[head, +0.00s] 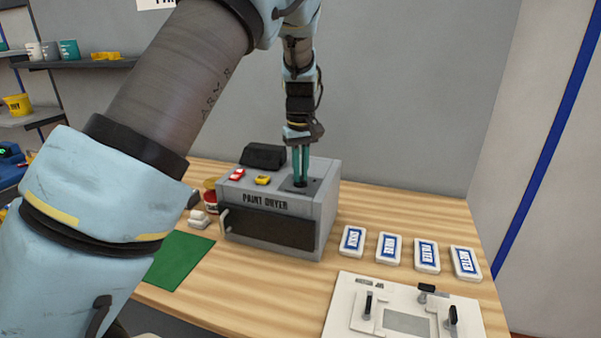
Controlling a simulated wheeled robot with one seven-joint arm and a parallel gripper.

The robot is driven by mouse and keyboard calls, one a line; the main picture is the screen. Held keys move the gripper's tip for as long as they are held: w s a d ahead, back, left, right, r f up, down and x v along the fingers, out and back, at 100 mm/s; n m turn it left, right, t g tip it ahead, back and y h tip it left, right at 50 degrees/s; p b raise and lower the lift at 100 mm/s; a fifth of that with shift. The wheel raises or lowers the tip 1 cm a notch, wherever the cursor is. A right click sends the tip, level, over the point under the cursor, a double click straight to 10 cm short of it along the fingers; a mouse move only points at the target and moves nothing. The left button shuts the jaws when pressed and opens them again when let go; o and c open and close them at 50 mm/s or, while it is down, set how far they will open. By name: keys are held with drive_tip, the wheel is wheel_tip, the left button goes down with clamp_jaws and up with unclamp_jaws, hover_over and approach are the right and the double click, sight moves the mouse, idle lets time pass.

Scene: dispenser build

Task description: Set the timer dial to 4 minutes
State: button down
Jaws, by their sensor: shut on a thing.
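The paint dryer (246,212) is a grey box with a dark front door, standing on the wooden table. My gripper (300,182) points straight down over the right part of its top, its teal fingers shut on the timer dial. The dial sits on a dark square plate (311,187) and is hidden by the fingers. Its setting and any minute marks cannot be read from here.
A white fixture (344,315) with black clamps is at front right. A green mat (180,259) lies left.

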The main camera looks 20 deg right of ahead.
sight(301, 176)
drive_tip(key=m+b, duration=0.1)
drive_tip(key=m, duration=0.2)
drive_tip(key=shift+m, duration=0.4)
drive_tip(key=shift+m+b, duration=0.35)
drive_tip(key=shift+m, duration=1.55)
drive_tip(key=c, duration=0.9)
unclamp_jaws()
drive_tip(key=shift+r, duration=0.1)
wheel_tip(301, 176, up, 11)
drive_tip(key=b, duration=0.2)
drive_tip(key=shift+b, duration=0.35)
drive_tip(key=shift+f, duration=0.2)
